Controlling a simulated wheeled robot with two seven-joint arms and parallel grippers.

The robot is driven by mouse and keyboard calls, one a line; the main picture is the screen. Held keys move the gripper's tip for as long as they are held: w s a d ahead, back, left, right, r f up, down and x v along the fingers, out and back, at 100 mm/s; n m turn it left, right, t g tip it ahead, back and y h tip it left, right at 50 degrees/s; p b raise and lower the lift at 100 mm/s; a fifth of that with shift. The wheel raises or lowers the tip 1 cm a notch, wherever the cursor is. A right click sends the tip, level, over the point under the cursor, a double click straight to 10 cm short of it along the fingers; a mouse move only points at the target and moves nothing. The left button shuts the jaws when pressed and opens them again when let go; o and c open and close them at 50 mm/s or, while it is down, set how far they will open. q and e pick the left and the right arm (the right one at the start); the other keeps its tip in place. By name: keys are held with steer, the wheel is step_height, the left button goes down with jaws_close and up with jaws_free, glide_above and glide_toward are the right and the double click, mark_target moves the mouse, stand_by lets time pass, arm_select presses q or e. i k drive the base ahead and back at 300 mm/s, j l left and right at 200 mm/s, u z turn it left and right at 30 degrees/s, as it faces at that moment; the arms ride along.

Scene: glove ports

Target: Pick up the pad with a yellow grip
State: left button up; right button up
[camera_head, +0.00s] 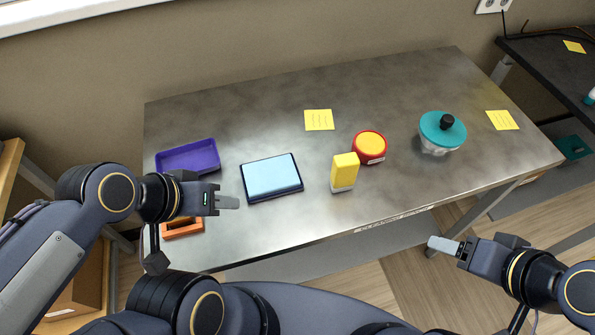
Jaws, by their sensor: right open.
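The pad with a yellow grip (344,172) stands upright near the front edge of the metal table, with a pale pad layer at its bottom. It stands free, in front of a red round container with a yellow top (369,146). My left gripper (229,202) is over the table's left part, to the left of the pad and apart from it. Its fingers overlap edge-on, so its opening is hidden. My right gripper (442,245) is open and empty, off the table's front edge, to the right of and below the pad in the picture.
A dark-framed tablet-like panel (271,177) lies between my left gripper and the pad. A purple tray (188,158) and an orange tray (184,229) are at left. A teal-lidded jar (440,134) stands at right. The table (255,110) is clear at the back left.

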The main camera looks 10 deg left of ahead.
mark_target(344, 171)
steer(key=k+j+u, duration=0.15)
steer(key=j+u, duration=0.25)
steer(key=k+j+u, duration=0.15)
steer(key=j+u, duration=0.3)
